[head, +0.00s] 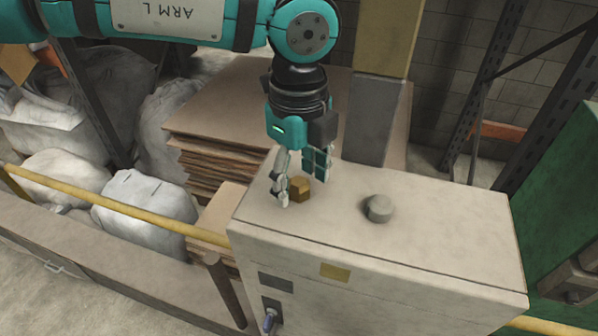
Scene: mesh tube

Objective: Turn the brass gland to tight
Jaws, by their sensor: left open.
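The brass gland (300,189) is a small, faceted brass piece on the top of the pale grey cabinet (440,230), toward its left side. My left gripper (301,192) points down from above with its fingers spread, one on each side of the gland. The left finger is near the cabinet top. I cannot tell whether either finger touches the gland. My right gripper does not show.
A round grey knob-like piece (379,208) stands on the cabinet top to the right of the gland. A grey and yellow post (375,120) rises behind the cabinet. Stacked cardboard sheets (220,110) are behind left. A yellow rail (120,208) runs at left.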

